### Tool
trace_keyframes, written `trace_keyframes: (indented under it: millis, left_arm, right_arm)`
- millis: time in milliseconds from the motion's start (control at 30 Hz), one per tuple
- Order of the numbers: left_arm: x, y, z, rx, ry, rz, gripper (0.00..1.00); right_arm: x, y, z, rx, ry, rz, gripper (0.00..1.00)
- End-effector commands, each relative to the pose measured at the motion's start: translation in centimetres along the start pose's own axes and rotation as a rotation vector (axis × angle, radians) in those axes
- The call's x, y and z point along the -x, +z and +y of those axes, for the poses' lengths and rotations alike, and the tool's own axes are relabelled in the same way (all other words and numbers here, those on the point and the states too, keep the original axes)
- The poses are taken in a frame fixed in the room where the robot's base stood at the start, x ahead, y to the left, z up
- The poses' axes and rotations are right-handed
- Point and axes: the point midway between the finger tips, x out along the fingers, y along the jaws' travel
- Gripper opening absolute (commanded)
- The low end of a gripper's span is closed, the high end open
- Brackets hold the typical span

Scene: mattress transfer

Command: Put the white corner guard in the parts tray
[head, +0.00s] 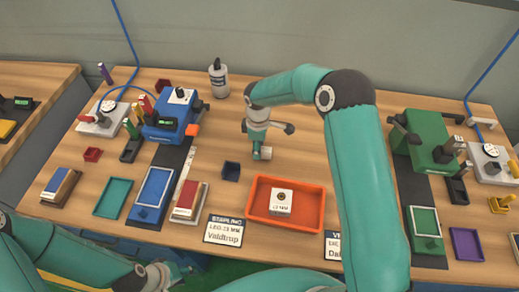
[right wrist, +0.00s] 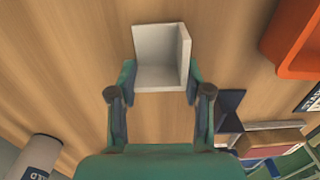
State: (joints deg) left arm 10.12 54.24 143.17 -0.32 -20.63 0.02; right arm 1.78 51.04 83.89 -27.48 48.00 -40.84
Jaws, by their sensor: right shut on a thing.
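The white corner guard (right wrist: 158,58) is an L-shaped piece with a raised wall, held between the fingertips of my right gripper (right wrist: 160,80). In the head view my right gripper (head: 258,150) is above the middle of the table, and a pale bit of the guard (head: 266,154) shows beside it. An orange tray (head: 318,211) stands nearer the front, apart from the gripper, with a white marked block (head: 281,202) inside. It also shows at upper right in the right wrist view (right wrist: 297,62). My left gripper (head: 168,274) is low at the front left; its fingers are unclear.
A blue machine (head: 172,117) is at left, a green one (head: 425,140) at right. Name cards (head: 223,230) line the front edge.

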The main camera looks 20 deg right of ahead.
Motion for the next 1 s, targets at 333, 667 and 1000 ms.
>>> trace_keyframes:
  millis: [333, 667, 1000]
  left_arm:
    - [-0.4, 0.0, -0.1, 0.0, 0.0, 0.0, 0.4]
    - [-0.4, 0.0, -0.1, 0.0, 0.0, 0.0, 0.4]
    - [0.4, 0.0, 0.1, 0.0, 0.0, 0.0, 0.4]
  right_arm:
    - [-0.5, -0.1, 0.0, 0.002, 0.001, 0.0, 0.25]
    - [-0.5, -0.2, 0.0, 0.003, 0.001, 0.0, 0.74]
    - [0.6, -0.2, 0.0, 0.003, 0.003, 0.001, 0.74]
